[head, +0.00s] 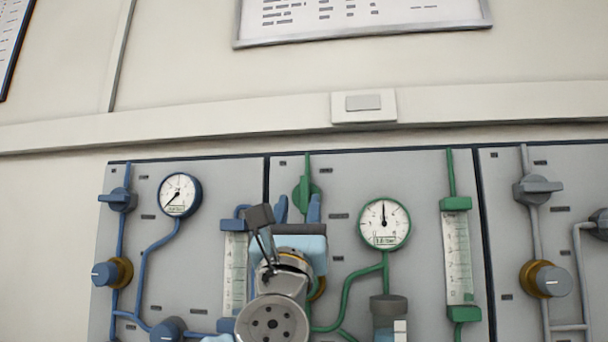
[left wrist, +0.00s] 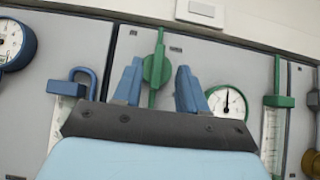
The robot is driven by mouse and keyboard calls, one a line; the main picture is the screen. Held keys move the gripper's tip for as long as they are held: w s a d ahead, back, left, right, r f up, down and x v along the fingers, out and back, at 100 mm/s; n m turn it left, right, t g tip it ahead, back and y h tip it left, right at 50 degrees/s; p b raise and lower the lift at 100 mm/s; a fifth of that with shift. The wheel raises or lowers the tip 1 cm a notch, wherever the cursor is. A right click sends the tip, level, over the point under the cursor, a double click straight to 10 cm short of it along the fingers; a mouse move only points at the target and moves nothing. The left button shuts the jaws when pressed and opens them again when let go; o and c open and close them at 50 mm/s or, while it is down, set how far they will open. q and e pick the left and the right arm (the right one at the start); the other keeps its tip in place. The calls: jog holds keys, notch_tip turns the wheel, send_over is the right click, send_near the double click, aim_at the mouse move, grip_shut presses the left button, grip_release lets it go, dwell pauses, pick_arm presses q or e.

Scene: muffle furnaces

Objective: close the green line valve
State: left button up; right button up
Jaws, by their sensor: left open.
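The green line valve (head: 304,190) is on the middle panel, with a round green body and a handle that looks upright, in line with its green pipe. It also shows in the left wrist view (left wrist: 157,68), between the two blue fingers. My left gripper (head: 298,208) is open, its fingers pointing up at the valve, one on each side. In the left wrist view my left gripper (left wrist: 158,82) shows a clear gap from each finger to the handle. Whether the fingertips reach the handle's depth I cannot tell. My right gripper is not seen.
A green gauge (head: 384,223) and a green-ended flowmeter (head: 458,258) are right of the valve. A blue valve (head: 118,199) and blue gauge (head: 180,194) are on the left panel, a grey valve (head: 537,189) on the right panel. A wall rail (head: 240,118) runs above.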

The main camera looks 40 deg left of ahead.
aim_at(304, 182)
pick_arm(q)
jog(key=p+x, duration=0.2)
jog(key=x, duration=0.5)
jog(key=shift+r, duration=0.1)
grip_shut()
